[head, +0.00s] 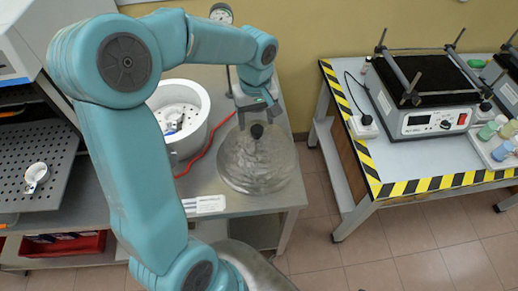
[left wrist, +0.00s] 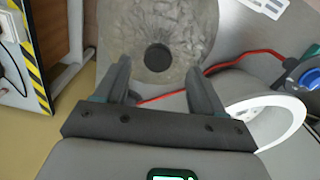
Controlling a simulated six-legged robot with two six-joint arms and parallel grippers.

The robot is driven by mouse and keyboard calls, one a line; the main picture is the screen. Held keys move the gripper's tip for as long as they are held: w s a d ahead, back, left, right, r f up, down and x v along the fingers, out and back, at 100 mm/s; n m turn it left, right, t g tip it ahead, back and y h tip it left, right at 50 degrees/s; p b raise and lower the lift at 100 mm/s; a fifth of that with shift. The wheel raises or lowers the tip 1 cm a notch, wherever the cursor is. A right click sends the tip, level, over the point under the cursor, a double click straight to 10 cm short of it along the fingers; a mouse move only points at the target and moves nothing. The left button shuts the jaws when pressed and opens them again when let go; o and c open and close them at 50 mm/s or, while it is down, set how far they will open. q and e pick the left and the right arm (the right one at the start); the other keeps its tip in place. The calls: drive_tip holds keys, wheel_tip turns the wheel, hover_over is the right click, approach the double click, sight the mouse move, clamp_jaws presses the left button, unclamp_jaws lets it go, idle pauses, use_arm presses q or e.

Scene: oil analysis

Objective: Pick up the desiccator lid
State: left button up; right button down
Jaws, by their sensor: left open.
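The desiccator lid (head: 255,165) is a clear, domed glass piece with a black knob (head: 257,130) on top. It sits on the grey metal table near its right front corner. My left gripper (head: 258,113) is open and empty, just behind and above the knob in the head view. In the left wrist view, the lid (left wrist: 185,25) lies beyond my open left gripper (left wrist: 162,78), with the knob (left wrist: 158,58) showing between the fingertips, apparently not touched. My right gripper is not in view.
A white round pot (head: 203,133) stands left of the lid, with a red cable (head: 190,167) between them. A gauge (head: 221,13) stands behind. A flat white label (head: 205,204) lies at the front. Right, past a floor gap, is a table with striped edging (head: 415,186) and a hotplate device (head: 432,123).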

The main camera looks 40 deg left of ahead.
sight(257, 129)
use_arm(q)
drive_tip(key=shift+s+f, duration=0.1)
drive_tip(key=shift+f, duration=0.3)
drive_tip(key=f, duration=0.3)
drive_tip(key=f+p, duration=0.1)
drive_tip(key=shift+w+d+f, duration=0.1)
drive_tip(key=shift+w+f, duration=0.1)
drive_tip(key=shift+w, duration=0.05)
drive_tip(key=shift+s, duration=0.15)
drive_tip(key=shift+r, duration=0.1)
drive_tip(key=shift+c, duration=1.2)
clamp_jaws()
